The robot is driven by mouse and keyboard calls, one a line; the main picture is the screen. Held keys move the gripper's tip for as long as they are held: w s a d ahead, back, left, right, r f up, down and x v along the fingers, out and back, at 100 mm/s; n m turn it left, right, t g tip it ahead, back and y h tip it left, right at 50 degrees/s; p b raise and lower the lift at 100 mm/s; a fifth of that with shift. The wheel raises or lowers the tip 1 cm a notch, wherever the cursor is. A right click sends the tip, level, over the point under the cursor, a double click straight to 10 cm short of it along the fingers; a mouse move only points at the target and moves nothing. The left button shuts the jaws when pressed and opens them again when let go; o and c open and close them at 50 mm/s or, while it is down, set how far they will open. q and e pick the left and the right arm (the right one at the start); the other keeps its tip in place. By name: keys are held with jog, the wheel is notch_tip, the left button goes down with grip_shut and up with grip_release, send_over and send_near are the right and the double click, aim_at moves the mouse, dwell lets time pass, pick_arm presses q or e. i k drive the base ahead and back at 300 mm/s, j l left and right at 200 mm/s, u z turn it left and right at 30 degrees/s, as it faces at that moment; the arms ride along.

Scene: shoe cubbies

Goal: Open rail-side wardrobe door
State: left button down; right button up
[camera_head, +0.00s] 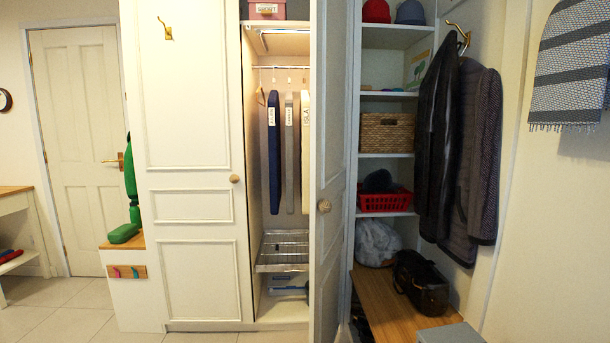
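The white wardrobe stands in the middle of the head view. Its left panelled door (193,120) is flat in the front and looks shut, with a round knob (234,178) at its right edge. To the right, the compartment with the hanging rail (281,67) is open to view. Several labelled garment covers hang from it, including a dark blue one (273,150). A second white door (329,120) stands swung out towards me at the right of this compartment. Its knob (324,205) faces left. Neither of my grippers is in view.
Right of the swung-out door are open shelves with a wicker basket (387,133) and a red basket (385,201). Dark coats (470,150) hang on the right wall. A black bag (421,283) sits on a wooden bench (388,311). Tiled floor (75,315) is clear at the left.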

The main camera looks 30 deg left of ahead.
aim_at(330, 20)
jog(key=i+j, duration=0.2)
jog(key=j, duration=0.2)
jog(key=i+j, duration=0.2)
jog(key=j, duration=0.15)
jog(key=i+j, duration=0.2)
jog(key=j, duration=0.2)
jog(key=i+j+z, duration=0.1)
jog(key=j, duration=0.25)
jog(key=i, duration=0.1)
